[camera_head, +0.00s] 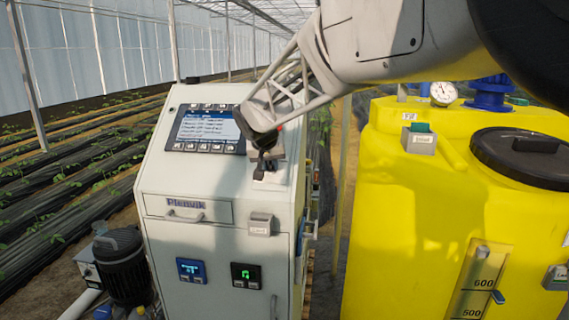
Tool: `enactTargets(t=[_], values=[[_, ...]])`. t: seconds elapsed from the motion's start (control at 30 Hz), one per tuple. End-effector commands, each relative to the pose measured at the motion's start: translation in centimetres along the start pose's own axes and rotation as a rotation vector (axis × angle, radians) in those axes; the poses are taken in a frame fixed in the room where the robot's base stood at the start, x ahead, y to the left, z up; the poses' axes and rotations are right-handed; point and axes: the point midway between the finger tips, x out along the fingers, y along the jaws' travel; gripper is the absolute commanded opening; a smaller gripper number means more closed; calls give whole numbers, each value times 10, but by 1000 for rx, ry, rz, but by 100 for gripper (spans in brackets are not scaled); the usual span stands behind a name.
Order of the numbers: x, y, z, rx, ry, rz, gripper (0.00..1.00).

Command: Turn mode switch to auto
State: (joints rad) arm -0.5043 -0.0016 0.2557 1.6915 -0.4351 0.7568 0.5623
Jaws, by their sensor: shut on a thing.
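The control cabinet (215,235), light grey with a lit screen (209,124), stands left of centre. My gripper (262,160) comes in from the upper right and is at the sloped panel, just right of the screen. Its dark fingers are shut on what seems to be the mode switch, at a pale plate (271,178) on the panel. The fingers hide the switch itself, so its setting and any markings cannot be read.
A large yellow tank (400,200) with a black lid (525,155) and a pressure gauge (443,92) stands to the right. A grey label holder (260,224) juts from the cabinet front. A dark motor (122,265) stands at lower left.

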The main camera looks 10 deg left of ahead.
Motion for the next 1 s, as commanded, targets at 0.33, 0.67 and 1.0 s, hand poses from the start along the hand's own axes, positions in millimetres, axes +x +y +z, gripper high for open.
enactTargets(t=[0.33,0.67,1.0], values=[[0,3,0,325,1,-59,0],[-1,5,2,633,0,-113,0],[0,6,3,888,1,-159,0]])
